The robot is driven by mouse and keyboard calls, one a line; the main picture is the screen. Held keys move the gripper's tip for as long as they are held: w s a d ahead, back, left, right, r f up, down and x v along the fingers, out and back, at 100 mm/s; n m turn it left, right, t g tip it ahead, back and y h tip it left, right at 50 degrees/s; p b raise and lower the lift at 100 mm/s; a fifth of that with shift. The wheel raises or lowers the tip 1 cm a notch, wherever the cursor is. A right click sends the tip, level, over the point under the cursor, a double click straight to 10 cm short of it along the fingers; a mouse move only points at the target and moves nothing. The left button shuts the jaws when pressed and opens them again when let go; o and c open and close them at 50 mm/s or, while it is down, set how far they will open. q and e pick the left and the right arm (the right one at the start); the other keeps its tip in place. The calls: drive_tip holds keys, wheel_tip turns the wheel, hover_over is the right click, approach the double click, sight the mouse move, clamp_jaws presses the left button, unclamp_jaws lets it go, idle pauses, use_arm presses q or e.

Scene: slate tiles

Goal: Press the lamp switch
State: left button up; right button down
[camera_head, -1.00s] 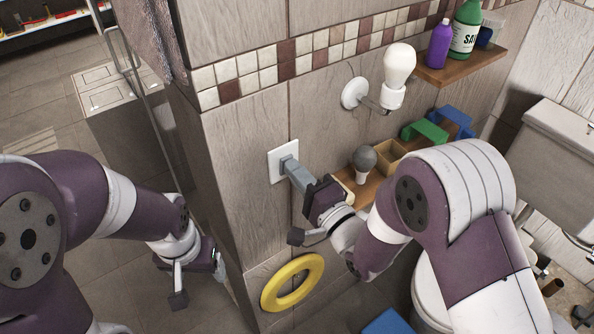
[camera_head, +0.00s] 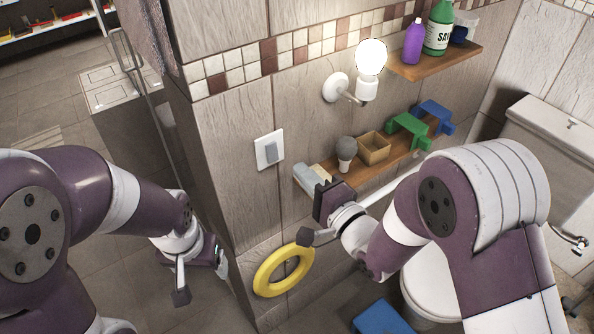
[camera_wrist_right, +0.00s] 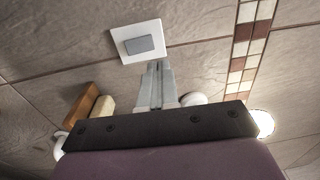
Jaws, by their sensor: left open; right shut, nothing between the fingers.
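The lamp switch is a grey rocker (camera_head: 271,152) on a white wall plate (camera_head: 261,158); the rocker also shows in the right wrist view (camera_wrist_right: 145,45). The wall lamp's bulb (camera_head: 371,58) glows bright white in its white holder (camera_head: 367,90). My right gripper (camera_head: 303,172) is shut and empty, below and right of the switch plate and apart from it. In the right wrist view its closed fingers (camera_wrist_right: 158,68) show just below the plate. My left gripper (camera_head: 221,268) is open and low at the wall corner, away from the switch; its fingers are partly hidden.
A low wooden shelf (camera_head: 385,170) holds a grey-headed bulb (camera_head: 346,150), a small box (camera_head: 374,150), a green bracket (camera_head: 408,130) and a blue one (camera_head: 434,113). Bottles stand on the upper shelf (camera_head: 440,66). A yellow ring (camera_head: 265,278) is on the wall below.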

drive_tip(key=v, duration=0.5)
drive_tip(key=d+f+n+g+h, duration=0.6)
drive_tip(key=f+n+h, duration=0.1)
drive_tip(key=f, duration=0.4)
use_arm(q)
drive_tip(key=shift+w+a+f, duration=0.4)
drive_tip(key=shift+w+f, duration=0.25)
use_arm(e)
drive_tip(key=s+d+n+g+h, duration=0.4)
drive_tip(key=s+d+g, duration=0.3)
drive_tip(key=s, duration=0.2)
drive_tip(key=shift+d+r+g, duration=0.25)
drive_tip(key=shift+r+g, duration=0.05)
drive_tip(key=shift+r, duration=0.05)
